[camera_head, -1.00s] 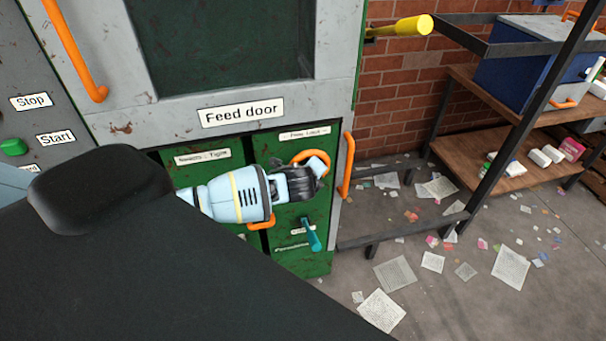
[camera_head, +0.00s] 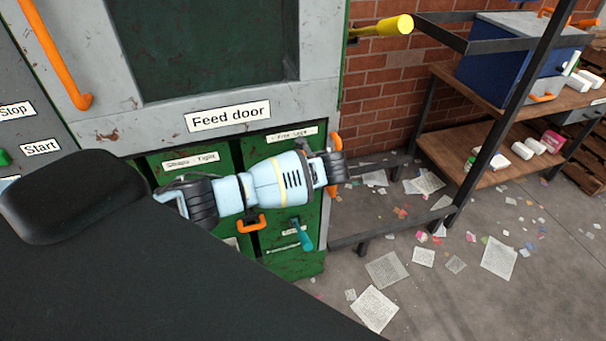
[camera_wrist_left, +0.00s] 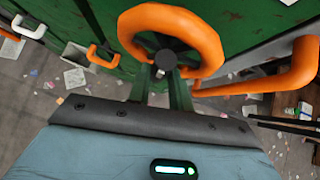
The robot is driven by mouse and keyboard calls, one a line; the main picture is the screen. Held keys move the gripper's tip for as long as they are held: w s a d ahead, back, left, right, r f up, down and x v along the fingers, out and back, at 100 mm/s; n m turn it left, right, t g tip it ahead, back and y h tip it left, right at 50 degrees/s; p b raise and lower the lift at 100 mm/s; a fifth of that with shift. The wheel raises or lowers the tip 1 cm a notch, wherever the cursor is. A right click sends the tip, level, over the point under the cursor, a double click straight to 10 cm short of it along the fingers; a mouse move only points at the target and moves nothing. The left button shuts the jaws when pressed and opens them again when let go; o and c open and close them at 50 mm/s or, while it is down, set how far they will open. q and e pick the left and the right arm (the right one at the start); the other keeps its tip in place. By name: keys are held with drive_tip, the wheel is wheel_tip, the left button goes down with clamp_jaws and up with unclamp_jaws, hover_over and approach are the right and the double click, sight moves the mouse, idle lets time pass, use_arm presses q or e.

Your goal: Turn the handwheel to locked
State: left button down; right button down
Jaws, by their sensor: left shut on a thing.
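The orange handwheel (camera_wrist_left: 205,35) with its dark spokes and grey hub fills the top of the left wrist view. It is mounted on the green panel below the feed door. A label above the wheel is too small to read surely. My right gripper is in neither view.
An orange door handle (camera_wrist_left: 285,72) stands close to the right of the wheel. A teal lever (camera_head: 302,236) sticks out below my left wrist. A yellow-handled lever (camera_head: 385,26) juts out at the upper right. A shelf rack (camera_head: 470,140) and paper-strewn floor lie right.

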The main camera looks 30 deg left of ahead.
use_arm(q)
drive_tip(key=shift+w+a+r, duration=0.1)
drive_tip(key=shift+r, duration=0.05)
idle(0.3)
drive_tip(key=c, duration=1.3)
unclamp_jaws()
drive_tip(key=v, duration=0.7)
drive_tip(key=shift+d+r, duration=0.25)
drive_tip(key=shift+d, duration=0.1)
